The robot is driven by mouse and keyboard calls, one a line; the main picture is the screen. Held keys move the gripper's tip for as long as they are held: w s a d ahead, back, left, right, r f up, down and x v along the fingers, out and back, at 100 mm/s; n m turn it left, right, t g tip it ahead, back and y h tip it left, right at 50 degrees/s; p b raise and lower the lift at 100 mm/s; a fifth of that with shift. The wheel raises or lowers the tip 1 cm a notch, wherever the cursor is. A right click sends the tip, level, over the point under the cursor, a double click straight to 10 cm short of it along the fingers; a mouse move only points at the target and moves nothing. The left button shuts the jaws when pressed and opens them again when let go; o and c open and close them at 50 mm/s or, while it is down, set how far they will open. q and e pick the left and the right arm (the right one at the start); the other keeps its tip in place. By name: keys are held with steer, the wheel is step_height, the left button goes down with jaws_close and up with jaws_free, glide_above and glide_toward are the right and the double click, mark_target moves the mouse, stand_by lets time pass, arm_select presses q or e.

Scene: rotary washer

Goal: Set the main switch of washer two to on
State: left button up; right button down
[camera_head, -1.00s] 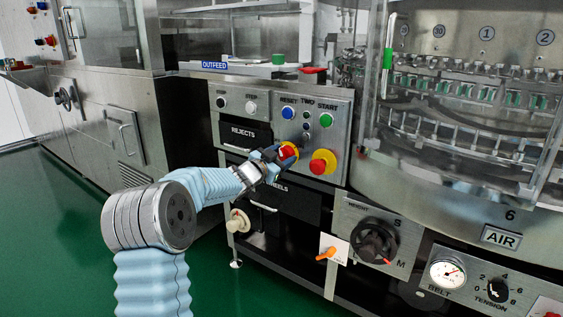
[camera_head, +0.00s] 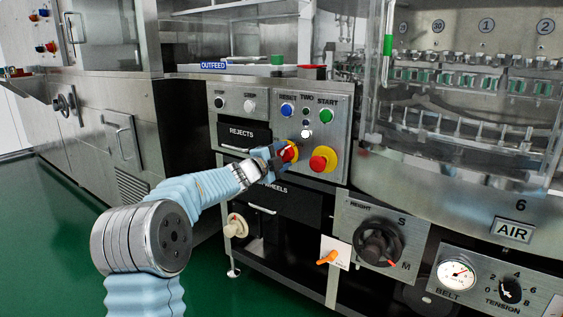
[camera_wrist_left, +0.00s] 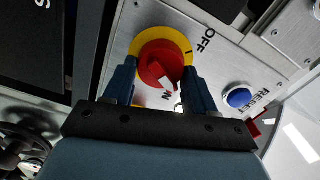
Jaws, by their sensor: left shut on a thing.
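The main switch, a red rotary knob (camera_wrist_left: 158,65) on a yellow round plate (camera_wrist_left: 150,38), fills the middle of the left wrist view. OFF is printed above right of it, and a partly hidden ON label lies below it, by the fingers. A white mark on the knob's lower side faces the ON label. In the head view the switch (camera_head: 290,152) sits on the panel labelled TWO, partly hidden by my left gripper (camera_head: 274,158). My left gripper is shut on the knob, one finger on each side (camera_wrist_left: 158,84). My right gripper is not in view.
A red button (camera_head: 318,163) on a yellow plate sits close right of the switch. A blue RESET button (camera_head: 287,110) and green START button (camera_head: 326,116) are above. A small lamp (camera_head: 306,133) glows white. The REJECTS drawer (camera_head: 243,136) is left of the switch.

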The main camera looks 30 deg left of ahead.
arm_select(q)
steer(key=shift+f+m+b, duration=0.2)
steer(key=shift+m+b, duration=0.4)
steer(key=shift+m, duration=1)
steer(key=o, duration=1)
steer(key=shift+r, duration=0.1)
steer(key=s+a, duration=0.1)
steer(key=s, duration=1.2)
steer(key=shift+s, duration=0.4)
